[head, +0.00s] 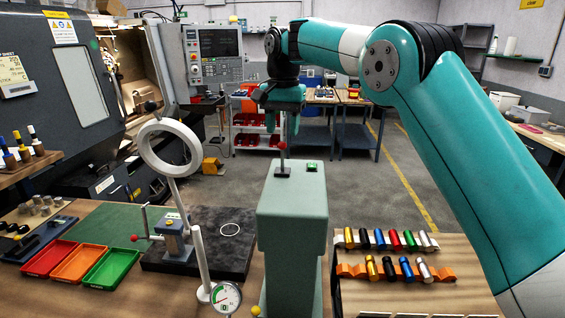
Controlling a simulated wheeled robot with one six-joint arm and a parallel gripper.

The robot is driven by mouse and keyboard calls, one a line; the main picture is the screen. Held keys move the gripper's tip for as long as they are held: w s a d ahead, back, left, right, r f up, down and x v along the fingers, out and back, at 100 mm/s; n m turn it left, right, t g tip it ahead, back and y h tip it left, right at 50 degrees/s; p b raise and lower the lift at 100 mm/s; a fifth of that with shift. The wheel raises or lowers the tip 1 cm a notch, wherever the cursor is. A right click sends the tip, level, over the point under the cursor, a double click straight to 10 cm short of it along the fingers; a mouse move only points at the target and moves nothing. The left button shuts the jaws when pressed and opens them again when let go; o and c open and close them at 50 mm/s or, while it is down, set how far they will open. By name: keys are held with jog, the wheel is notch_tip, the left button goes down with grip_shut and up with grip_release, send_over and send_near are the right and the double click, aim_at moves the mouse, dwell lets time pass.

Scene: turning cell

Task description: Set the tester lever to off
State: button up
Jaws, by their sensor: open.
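The tester (290,215) is a pale green upright housing at the centre front of the head view. Its lever (283,160) stands nearly upright from a dark slot plate on top, with a red knob at its tip. A small green lamp or button (312,166) sits on the top to the right of the lever. My gripper (284,128) points down above the lever, open, with its fingertips close to the red knob. Nothing is seen held in it. I cannot tell whether the fingers touch the knob or are at the same depth. No off marking is legible.
A ring lamp (143,146) on a stand rises left of the tester, above a dark plate (240,263). A dial gauge (226,297) is at the front. Red, orange and green trays (108,267) lie left.

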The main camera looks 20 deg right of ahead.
aim_at(282, 149)
notch_tip(282, 149, down, 7)
jog(key=shift+p, duration=0.65)
grip_shut()
